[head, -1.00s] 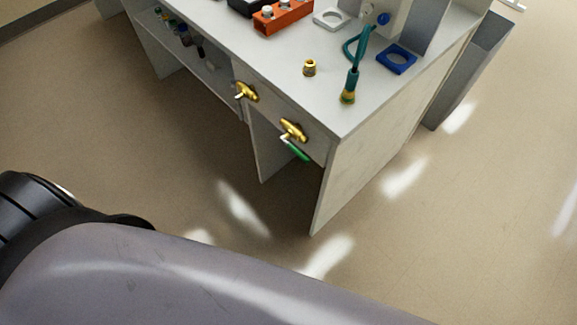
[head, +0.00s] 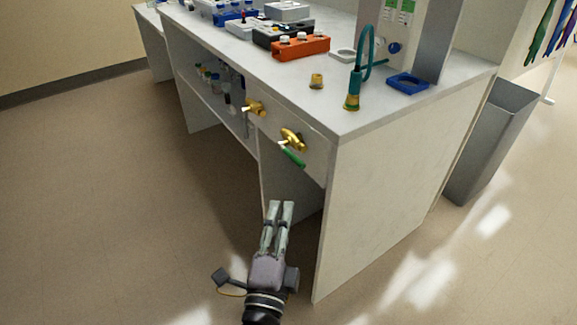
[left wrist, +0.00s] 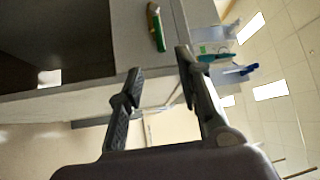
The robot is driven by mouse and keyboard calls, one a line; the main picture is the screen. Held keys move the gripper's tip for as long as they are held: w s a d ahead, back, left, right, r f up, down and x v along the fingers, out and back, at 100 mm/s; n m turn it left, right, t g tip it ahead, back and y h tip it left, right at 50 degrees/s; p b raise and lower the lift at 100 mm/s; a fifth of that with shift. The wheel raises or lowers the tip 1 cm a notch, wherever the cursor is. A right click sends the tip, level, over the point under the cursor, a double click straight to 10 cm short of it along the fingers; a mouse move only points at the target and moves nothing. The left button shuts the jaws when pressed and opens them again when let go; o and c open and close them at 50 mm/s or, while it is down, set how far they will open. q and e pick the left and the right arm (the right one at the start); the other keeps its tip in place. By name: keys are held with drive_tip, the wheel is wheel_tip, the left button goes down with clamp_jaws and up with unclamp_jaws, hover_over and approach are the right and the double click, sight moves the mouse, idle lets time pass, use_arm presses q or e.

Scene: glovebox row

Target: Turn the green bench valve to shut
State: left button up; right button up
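The green bench valve (head: 292,156) is a brass fitting with a green lever on the front panel of the white bench, near its right corner. In the head view the lever slants down to the right. The left wrist view also shows the green lever (left wrist: 158,34), ahead of the fingers and apart from them. My left gripper (head: 281,203) is below the valve in the head view, in front of the bench's knee opening, pointing up towards it. Its fingertips (left wrist: 158,63) stand apart with nothing between them. My right gripper is not in view.
A second brass valve (head: 254,107) with a pale lever sits left of the green one. On the bench top stand a brass fitting (head: 317,81), a teal hose piece (head: 354,88), a blue square holder (head: 407,83) and an orange block (head: 300,47). A grey bin (head: 487,140) stands right.

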use_arm(q)
drive_tip(key=p, duration=0.2)
approach(295, 161)
drive_tip(key=w, duration=0.4)
drive_tip(key=w+d, duration=0.1)
drive_tip(key=w, duration=0.2)
drive_tip(key=w+r, duration=0.1)
drive_tip(key=w, duration=0.1)
drive_tip(key=shift+w+d, duration=0.2)
drive_tip(key=shift+w, duration=0.2)
drive_tip(key=shift+w+d, duration=0.1)
drive_tip(key=shift+w, duration=0.5)
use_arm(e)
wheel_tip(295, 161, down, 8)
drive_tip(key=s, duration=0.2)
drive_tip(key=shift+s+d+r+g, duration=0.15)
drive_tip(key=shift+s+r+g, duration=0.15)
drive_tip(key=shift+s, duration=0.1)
use_arm(q)
drive_tip(key=shift+c, duration=0.2)
clamp_jaws()
